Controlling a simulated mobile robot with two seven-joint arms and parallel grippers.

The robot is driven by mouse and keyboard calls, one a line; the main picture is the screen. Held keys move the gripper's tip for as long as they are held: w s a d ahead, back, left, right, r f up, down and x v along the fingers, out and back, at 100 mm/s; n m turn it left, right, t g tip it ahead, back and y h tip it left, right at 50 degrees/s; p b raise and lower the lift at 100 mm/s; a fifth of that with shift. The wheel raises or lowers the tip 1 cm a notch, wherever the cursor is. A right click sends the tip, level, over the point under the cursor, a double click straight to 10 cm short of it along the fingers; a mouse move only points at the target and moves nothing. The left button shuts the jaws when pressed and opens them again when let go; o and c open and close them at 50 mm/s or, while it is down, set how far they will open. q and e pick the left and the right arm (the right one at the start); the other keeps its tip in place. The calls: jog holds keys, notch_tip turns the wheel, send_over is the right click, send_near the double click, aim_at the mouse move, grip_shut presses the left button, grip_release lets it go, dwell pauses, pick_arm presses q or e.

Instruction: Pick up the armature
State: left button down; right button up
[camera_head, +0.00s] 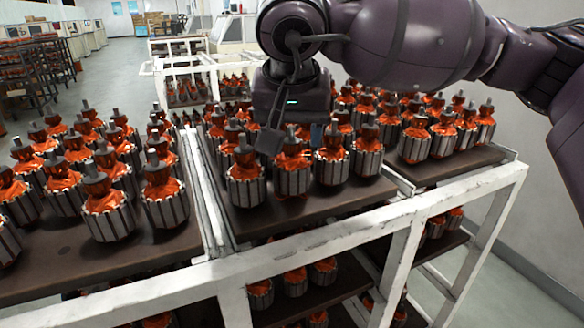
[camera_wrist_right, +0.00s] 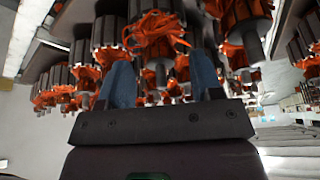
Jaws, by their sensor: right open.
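Several armatures with grey slotted cores, orange copper windings and upright shafts stand in rows on the rack's brown trays. My right gripper (camera_head: 292,140) is over the front row of the middle tray. It is open, with its fingers pointing down at the top of one front-row armature (camera_head: 292,178). In the right wrist view, which is upside down, the two blue fingers (camera_wrist_right: 163,75) are apart, with the shaft of an armature (camera_wrist_right: 155,38) showing between them. I cannot tell whether the fingers touch it. My left gripper is not in view.
A white metal frame (camera_head: 330,238) borders the trays, with a raised bar between the left and middle ones. Neighbouring armatures (camera_head: 333,165) stand close on both sides. More armatures (camera_head: 295,282) sit on a lower shelf. The left tray (camera_head: 110,262) has a bare front strip.

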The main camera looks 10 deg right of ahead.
jog(key=shift+w+f, duration=0.25)
jog(key=shift+f, duration=0.3)
jog(key=shift+c, duration=0.4)
grip_shut()
